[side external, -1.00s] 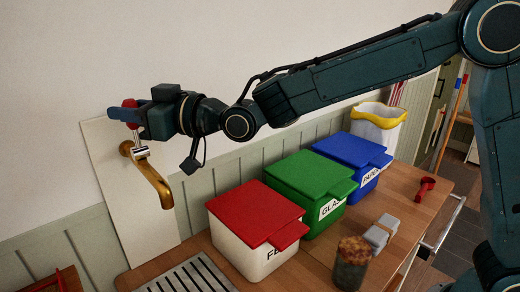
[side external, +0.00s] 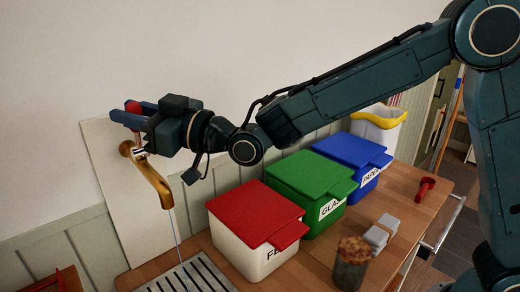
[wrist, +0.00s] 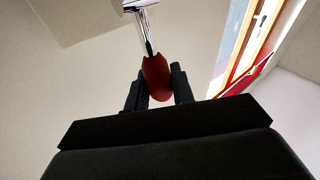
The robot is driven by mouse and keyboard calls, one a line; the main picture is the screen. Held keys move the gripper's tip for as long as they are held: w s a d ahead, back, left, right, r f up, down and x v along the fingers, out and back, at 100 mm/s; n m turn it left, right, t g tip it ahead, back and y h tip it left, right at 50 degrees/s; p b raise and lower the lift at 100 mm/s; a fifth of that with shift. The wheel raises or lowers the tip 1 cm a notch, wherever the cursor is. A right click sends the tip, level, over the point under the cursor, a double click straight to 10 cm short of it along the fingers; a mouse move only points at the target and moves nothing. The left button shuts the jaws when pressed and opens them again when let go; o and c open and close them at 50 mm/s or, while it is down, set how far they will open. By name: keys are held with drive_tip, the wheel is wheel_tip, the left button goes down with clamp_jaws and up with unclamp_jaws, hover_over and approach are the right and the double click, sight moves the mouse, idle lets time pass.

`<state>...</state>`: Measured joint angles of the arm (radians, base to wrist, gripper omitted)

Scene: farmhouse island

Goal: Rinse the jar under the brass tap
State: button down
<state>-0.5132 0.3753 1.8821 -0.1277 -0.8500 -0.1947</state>
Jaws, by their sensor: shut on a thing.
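The brass tap (side external: 150,180) is mounted on a white panel on the wall at the left in the side view. A thin stream of water (side external: 177,238) falls from its spout toward the drain grate. My gripper (side external: 128,112) is shut on the tap's red lever handle (side external: 134,107). The wrist view shows the red handle (wrist: 157,78) between the two dark fingers, with its chrome stem (wrist: 146,30) beyond. The jar (side external: 350,266), with brownish contents and a rusty-brown top, stands upright on the counter at the lower right, away from my gripper and the tap.
A slotted metal grate (side external: 190,276) lies below the tap. Red-lidded (side external: 255,215), green-lidded (side external: 308,178) and blue-lidded (side external: 352,153) bins stand in a row along the wall. A grey object (side external: 380,234) sits beside the jar, and a red object (side external: 425,189) lies farther right.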

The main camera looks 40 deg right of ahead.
drive_tip(key=c, duration=1.2)
unclamp_jaws()
drive_tip(key=shift+c, duration=0.2)
drive_tip(key=v, duration=1.3)
drive_tip(key=shift+s+d, duration=0.2)
drive_tip(key=shift+s, duration=0.1)
drive_tip(key=shift+d, duration=0.15)
